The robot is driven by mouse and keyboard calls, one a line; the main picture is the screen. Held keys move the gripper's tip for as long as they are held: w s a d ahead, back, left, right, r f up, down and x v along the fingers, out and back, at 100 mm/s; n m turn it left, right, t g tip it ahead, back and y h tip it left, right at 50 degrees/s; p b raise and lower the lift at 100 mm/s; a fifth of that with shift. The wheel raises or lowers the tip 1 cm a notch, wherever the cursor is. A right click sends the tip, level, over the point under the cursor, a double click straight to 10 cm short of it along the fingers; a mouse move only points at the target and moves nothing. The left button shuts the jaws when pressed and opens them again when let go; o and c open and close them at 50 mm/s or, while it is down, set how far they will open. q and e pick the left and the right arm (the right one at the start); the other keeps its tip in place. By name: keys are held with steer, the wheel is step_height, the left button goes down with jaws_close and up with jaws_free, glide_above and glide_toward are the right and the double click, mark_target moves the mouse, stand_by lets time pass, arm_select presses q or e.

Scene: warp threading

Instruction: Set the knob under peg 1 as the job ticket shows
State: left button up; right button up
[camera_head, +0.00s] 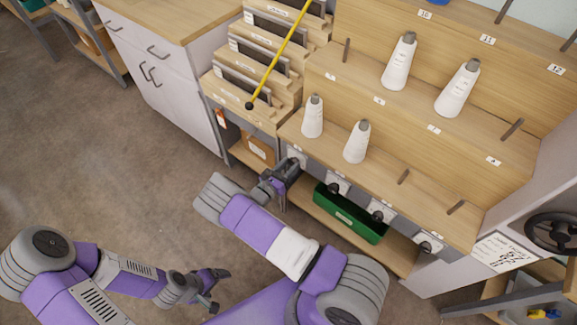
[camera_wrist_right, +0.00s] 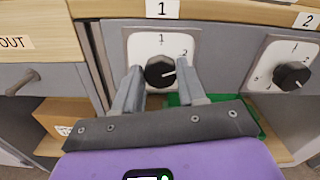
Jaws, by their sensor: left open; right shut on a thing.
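The knob under the label 1 (camera_wrist_right: 160,72) is black and round on a white dial plate (camera_wrist_right: 136,45). Its white pointer line points right and slightly up, a little below the mark 2; the mark 1 is at the top. My right gripper (camera_wrist_right: 158,80) has its fingers on either side of this knob and is shut on it. In the head view my right gripper (camera_head: 287,172) reaches the left end of the knob row. The job ticket (camera_head: 505,250) is a white sheet at the right; its handwriting is too small to read surely. My left gripper (camera_head: 213,288) is open and empty, low over the floor.
The knob under label 2 (camera_wrist_right: 292,75) is close on the right. A green bin (camera_head: 350,213) stands below the knob row. White yarn cones (camera_head: 313,117) stand on the rack above. A yellow rod (camera_head: 280,55) with a black tip crosses the wooden slots at the left.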

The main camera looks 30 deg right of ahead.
steer(key=m, duration=0.5)
steer(key=shift+s, duration=0.1)
steer(key=m, duration=0.4)
steer(key=shift+f+m+p, duration=0.1)
steer(key=shift+m+p, duration=0.25)
steer(key=shift+m, duration=0.05)
steer(key=m+p, duration=0.2)
steer(key=m, duration=1.5)
steer(key=shift+f+p, duration=0.2)
steer(key=shift+p, duration=0.15)
steer(key=m, duration=0.3)
steer(key=shift+m+p, duration=0.4)
steer(key=shift+f+m+p, duration=0.1)
steer(key=shift+m+p, duration=0.3)
steer(key=shift+m, duration=1.8)
steer(key=o, duration=1.1)
steer(key=shift+c, duration=0.2)
